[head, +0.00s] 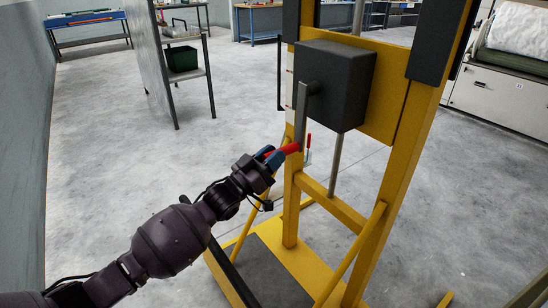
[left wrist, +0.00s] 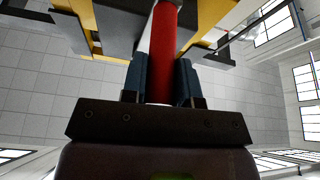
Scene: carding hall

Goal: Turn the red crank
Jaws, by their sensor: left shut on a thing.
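The red crank handle (head: 288,149) sticks out toward me at the lower end of a grey crank arm (head: 300,120). The arm hangs down from a dark gearbox (head: 345,85) on a yellow frame (head: 394,190). My left gripper (head: 274,157) is shut on the red handle. In the left wrist view the red handle (left wrist: 163,55) lies between the blue fingers of my left gripper (left wrist: 161,80). The fingers hide part of the handle. My right gripper is not in view.
The yellow frame stands on a base with a dark plate (head: 265,272). A metal shelf with a green bin (head: 182,58) is at the back left. A white machine (head: 505,80) stands at the right. Grey floor (head: 100,130) is clear at the left.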

